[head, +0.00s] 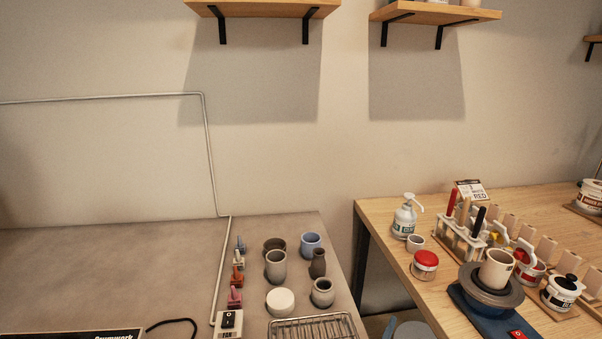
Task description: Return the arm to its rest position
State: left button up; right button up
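Neither of my arms shows in the head view, and neither of my grippers is in view. The task names only the arm and its rest position, so no other task object can be pointed out. Where the arm is now cannot be seen.
A grey table (110,270) at left holds several small pots and a wire rack (312,328). A wooden table (380,213) at right holds a pump bottle (405,217), a red-lidded jar (425,263) and a cup (497,268) on a wheel. A gap separates the tables.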

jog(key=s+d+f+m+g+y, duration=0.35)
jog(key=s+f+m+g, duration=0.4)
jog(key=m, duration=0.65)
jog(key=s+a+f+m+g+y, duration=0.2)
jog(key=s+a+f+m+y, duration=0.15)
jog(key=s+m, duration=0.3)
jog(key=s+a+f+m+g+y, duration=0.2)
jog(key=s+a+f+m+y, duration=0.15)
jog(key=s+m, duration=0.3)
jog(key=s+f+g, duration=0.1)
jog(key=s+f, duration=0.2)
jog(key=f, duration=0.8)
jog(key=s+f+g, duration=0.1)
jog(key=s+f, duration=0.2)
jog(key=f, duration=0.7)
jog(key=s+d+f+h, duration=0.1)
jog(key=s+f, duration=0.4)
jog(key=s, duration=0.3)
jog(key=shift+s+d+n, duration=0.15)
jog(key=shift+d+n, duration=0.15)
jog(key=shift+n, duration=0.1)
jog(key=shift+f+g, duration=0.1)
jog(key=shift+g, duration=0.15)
